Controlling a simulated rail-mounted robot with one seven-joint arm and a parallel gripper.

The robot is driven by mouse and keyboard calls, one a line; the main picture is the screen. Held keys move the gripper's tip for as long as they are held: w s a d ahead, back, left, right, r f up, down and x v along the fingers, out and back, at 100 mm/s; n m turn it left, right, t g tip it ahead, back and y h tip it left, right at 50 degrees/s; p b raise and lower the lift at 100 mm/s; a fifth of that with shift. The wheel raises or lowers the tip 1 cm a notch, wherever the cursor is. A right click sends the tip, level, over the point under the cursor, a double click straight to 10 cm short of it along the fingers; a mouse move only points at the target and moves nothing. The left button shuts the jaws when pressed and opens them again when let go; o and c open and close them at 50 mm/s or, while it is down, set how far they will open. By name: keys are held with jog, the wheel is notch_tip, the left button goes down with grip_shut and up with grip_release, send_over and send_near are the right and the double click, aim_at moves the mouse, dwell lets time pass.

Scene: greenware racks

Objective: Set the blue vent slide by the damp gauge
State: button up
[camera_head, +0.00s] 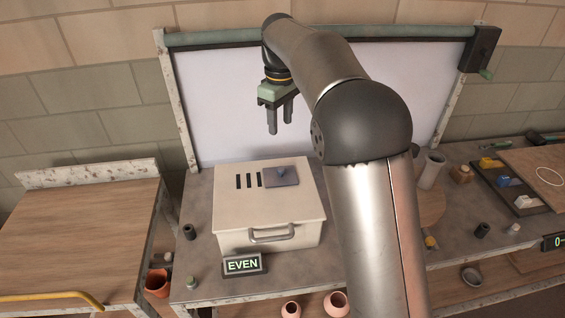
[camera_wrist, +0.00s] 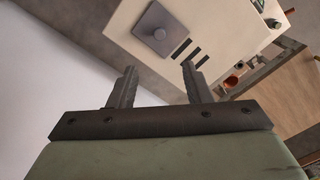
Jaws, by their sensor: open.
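The vent slide (camera_head: 282,176) is a blue-grey plate with a small knob, lying on the right part of the lid of a cream box (camera_head: 268,228). Several dark slots (camera_head: 248,181) show uncovered to its left. The slide also shows in the wrist view (camera_wrist: 158,32).
A handle (camera_head: 271,236) sticks out of the box's front. Small dark cylinders (camera_head: 190,231) stand beside it. A white panel (camera_head: 225,110) rises behind. My arm hides part of the bench to the right. Clay pots (camera_head: 335,303) sit below, and a mostly bare wooden table (camera_head: 70,235) is at left.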

aim_at(281, 168)
notch_tip(281, 168, down, 15)
jog(key=shift+f+p, duration=0.1)
jog(key=shift+p, duration=0.6)
